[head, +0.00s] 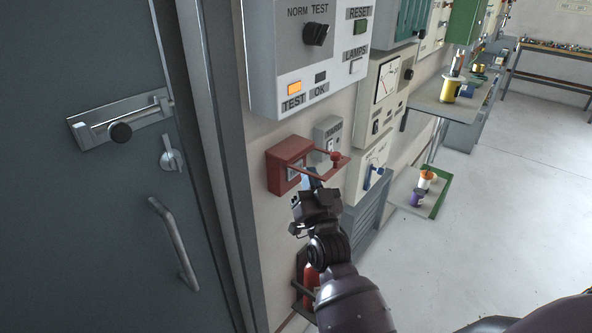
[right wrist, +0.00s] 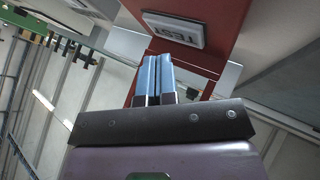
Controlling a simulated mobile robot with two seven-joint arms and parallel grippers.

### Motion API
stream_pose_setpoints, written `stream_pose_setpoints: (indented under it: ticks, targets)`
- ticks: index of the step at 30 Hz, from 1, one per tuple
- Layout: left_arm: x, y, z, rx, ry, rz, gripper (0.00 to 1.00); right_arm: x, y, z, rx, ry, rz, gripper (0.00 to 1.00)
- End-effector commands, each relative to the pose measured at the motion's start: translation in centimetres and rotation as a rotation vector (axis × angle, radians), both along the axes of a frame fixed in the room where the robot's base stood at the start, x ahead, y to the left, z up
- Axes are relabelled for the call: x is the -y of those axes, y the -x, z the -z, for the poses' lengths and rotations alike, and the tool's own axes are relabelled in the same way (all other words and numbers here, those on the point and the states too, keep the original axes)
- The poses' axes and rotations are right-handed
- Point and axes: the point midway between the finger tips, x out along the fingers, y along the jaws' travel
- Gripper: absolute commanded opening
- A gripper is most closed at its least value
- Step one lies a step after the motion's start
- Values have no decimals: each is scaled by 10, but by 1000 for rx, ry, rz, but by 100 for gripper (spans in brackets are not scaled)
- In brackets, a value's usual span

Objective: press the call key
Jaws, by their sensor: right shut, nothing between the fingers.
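No label reading CALL is legible in either view, so I cannot tell which part is the call key. A red wall box (head: 286,166) is mounted below the large grey panel, with a red piece reaching out to its right. My right gripper (head: 309,174) is shut and empty, at the lower right of the red box. Its blue fingertips (right wrist: 154,66) point toward the red surface; contact cannot be told. My left gripper is not in view.
The grey panel (head: 262,60) above has a rotary switch (head: 318,33), a lit orange TEST lamp (head: 294,88) and RESET and LAMPS buttons. A small grey box (head: 327,132) and a meter unit (head: 372,92) are close by.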

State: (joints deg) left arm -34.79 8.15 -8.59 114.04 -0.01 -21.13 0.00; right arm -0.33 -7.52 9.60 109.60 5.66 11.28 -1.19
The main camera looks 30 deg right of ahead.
Motion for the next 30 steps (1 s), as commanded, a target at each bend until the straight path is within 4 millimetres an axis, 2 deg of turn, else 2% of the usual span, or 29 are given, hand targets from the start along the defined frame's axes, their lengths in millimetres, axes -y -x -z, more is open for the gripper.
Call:
stream_pose_setpoints:
  ticks: [30]
  targets:
    - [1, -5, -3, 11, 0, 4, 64, 0, 0, 0, 0, 0, 0, 0]
